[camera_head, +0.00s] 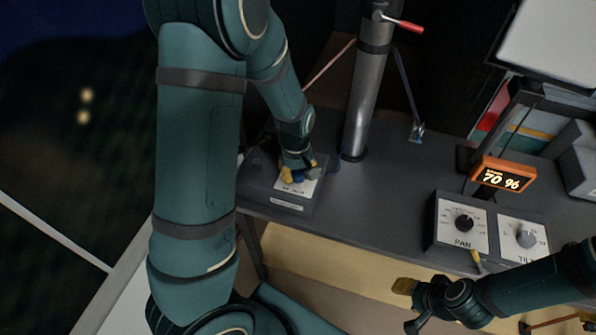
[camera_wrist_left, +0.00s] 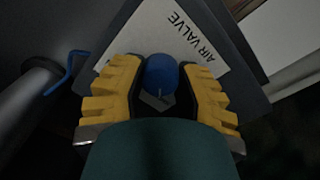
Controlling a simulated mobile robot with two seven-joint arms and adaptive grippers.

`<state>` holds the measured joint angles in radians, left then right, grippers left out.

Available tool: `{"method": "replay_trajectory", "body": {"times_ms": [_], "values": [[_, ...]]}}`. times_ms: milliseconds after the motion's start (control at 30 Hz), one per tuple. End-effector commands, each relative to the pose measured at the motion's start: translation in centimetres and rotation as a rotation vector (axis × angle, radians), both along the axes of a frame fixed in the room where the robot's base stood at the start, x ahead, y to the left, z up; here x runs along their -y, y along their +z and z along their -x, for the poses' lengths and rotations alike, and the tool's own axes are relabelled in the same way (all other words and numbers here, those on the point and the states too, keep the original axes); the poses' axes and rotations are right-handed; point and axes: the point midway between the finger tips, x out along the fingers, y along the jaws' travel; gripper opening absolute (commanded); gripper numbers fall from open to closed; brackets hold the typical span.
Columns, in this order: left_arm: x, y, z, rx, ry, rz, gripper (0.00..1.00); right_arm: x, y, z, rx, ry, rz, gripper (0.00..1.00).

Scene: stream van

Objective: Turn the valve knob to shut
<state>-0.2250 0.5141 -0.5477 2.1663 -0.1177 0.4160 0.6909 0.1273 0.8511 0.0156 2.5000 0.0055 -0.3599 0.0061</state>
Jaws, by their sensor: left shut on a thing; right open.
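The blue valve knob (camera_head: 297,178) sits on a dark box (camera_head: 292,208) with a white label plate, near the left end of the grey bench. In the left wrist view the round knob (camera_wrist_left: 161,74) is between two yellow finger pads, beside the words AIR VALVE. A short pale mark shows on its lower side. My left gripper (camera_head: 298,167) is shut on the knob from above; it also shows in the left wrist view (camera_wrist_left: 159,82). Part of the label's scale is hidden by the gripper. My right gripper (camera_head: 409,305) is open and empty, low in front of the bench.
A metal mast (camera_head: 364,100) with a red-handled lever (camera_head: 400,24) stands behind the valve box. An orange display (camera_head: 503,175) reads 70 %. A PAN and TILT knob box (camera_head: 433,222) stands at the right. The bench (camera_head: 380,200) between is clear.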

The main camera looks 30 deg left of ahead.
Motion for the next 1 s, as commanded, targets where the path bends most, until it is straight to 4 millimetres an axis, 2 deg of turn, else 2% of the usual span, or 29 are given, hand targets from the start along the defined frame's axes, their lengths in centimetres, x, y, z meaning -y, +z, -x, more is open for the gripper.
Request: {"method": "replay_trajectory", "body": {"times_ms": [300, 333, 400, 767, 867, 1000], "values": [[0.1, -0.2, 0.3, -0.009, 0.002, 0.001, 0.00, 0.0, 0.0, 0.0, 0.000, 0.000, 0.000, 0.47], [0.1, -0.2, 0.3, -0.010, 0.002, 0.002, 0.45, 0.0, 0.0, 0.0, 0.000, 0.000, 0.000, 0.47], [0.1, -0.2, 0.3, -0.008, 0.002, 0.001, 0.68, 0.0, 0.0, 0.0, 0.000, 0.000, 0.000, 0.47], [0.0, 0.2, 0.1, -0.002, 0.000, 0.001, 0.68, 0.0, 0.0, 0.0, 0.000, 0.000, 0.000, 0.47], [0.0, 1.1, 0.0, 0.002, 0.000, 0.001, 0.68, 0.0, 0.0, 0.0, 0.000, 0.000, 0.000, 0.47], [0.0, 3.6, 0.1, 0.004, -0.001, 0.002, 0.68, 0.0, 0.0, 0.0, 0.000, 0.000, 0.000, 0.47]]}}
